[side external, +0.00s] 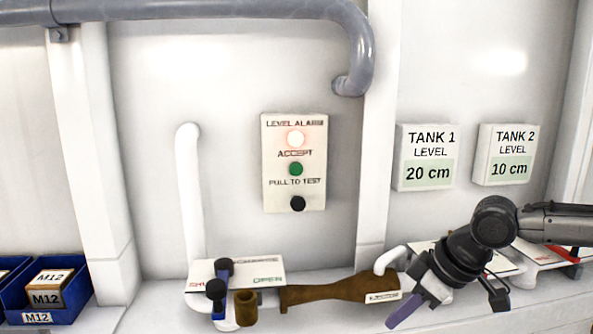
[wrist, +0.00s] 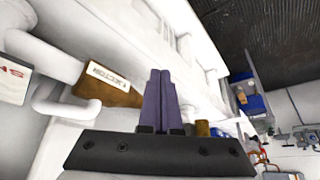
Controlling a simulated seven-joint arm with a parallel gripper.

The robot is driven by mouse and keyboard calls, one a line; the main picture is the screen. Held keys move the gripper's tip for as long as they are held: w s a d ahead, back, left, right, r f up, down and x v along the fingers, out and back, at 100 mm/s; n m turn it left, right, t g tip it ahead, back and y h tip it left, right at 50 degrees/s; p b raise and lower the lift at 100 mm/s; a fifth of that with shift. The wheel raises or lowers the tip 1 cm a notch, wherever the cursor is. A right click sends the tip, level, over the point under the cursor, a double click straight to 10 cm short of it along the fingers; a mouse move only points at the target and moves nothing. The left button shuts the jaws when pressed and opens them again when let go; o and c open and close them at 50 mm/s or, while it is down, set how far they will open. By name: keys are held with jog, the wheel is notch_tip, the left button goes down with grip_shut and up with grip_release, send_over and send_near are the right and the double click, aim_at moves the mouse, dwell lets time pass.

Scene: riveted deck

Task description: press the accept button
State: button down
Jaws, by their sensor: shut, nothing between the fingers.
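The accept button (side external: 296,169) is a green round button on a pale alarm panel (side external: 267,190) on the white wall in the side external view. It sits under the word ACCEPT, below a lit reddish-white level alarm lamp (side external: 296,138) and above a black pull-to-test knob (side external: 298,204). My gripper (side external: 405,310) is low and to the right of the panel, well apart from it, beside the brown ejector. Its purple fingers are shut together and empty, as the wrist view (wrist: 159,85) also shows. I cannot make out the accept button in the wrist view.
A brown ejector (side external: 335,291) with white pipes lies along the ledge below the panel. Tank level displays (side external: 428,157) hang right of the panel. Blue bins (side external: 48,300) sit at far left. The space before the panel is clear.

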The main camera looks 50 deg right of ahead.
aim_at(296, 169)
jog(key=w+d+r+n+t+h, duration=0.2)
jog(key=w+d+r+n, duration=0.15)
jog(key=w+r, duration=0.2)
jog(key=w+a+r+n+t, duration=0.2)
jog(key=w+a+r+n, duration=0.1)
jog(key=r, duration=0.4)
jog(key=w+a+r+n+t, duration=0.3)
jog(key=w+a+r+n, duration=0.1)
jog(key=w+r+n, duration=0.2)
jog(key=shift+r+n+y, duration=0.4)
jog(key=shift+r+n, duration=0.05)
jog(key=shift+w+d, duration=0.15)
jog(key=shift+w+d, duration=3.05)
jog(key=shift+w+d, duration=0.1)
jog(key=shift+w+d, duration=0.2)
